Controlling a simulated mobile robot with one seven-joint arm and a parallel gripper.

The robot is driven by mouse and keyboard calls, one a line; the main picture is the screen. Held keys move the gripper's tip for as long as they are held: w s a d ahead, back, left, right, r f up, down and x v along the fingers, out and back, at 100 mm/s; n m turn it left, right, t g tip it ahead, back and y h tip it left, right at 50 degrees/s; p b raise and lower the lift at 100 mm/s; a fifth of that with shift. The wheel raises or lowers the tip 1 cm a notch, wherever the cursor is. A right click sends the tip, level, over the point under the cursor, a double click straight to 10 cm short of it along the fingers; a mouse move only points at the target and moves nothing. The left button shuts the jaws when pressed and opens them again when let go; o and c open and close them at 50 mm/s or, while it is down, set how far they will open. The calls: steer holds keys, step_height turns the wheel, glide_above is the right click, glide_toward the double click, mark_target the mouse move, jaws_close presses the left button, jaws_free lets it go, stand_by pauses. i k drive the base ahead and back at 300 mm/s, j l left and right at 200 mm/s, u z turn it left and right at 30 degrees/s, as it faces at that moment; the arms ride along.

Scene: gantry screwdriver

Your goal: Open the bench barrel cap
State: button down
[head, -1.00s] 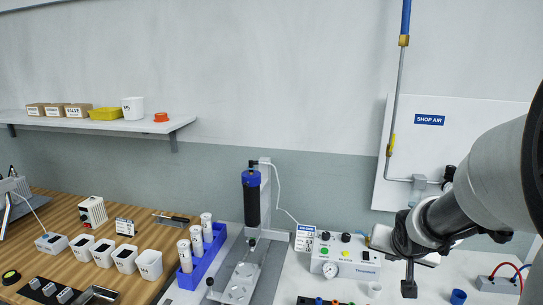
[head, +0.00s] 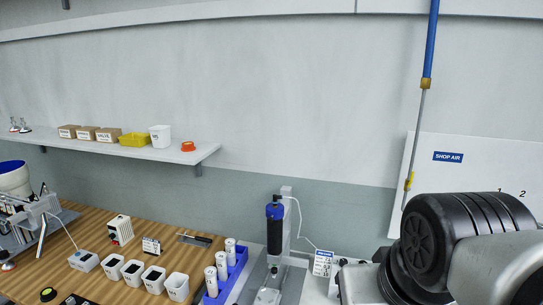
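A black barrel with a blue cap (head: 274,211) stands upright in a vertical grey stand (head: 287,215) on the bench, and the cap looks closed on its top. Several white barrels (head: 210,281) stand in a blue rack (head: 238,268) just left of the stand. No label tells which one is the bench barrel. My arm fills the lower right, with large grey and black links. My gripper's fingers cannot be made out there, so I cannot see whether it is open.
White bins (head: 153,279) and small devices stand on the wooden bench (head: 75,278) at left. A shelf (head: 190,155) with boxes and an orange ring (head: 188,146) hangs on the wall. A blue pipe (head: 432,40) runs down at right. My arm blocks the lower right bench.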

mark_target(273, 212)
steer(key=i+j+z, duration=0.2)
steer(key=i+z, duration=0.25)
steer(key=z, duration=1.15)
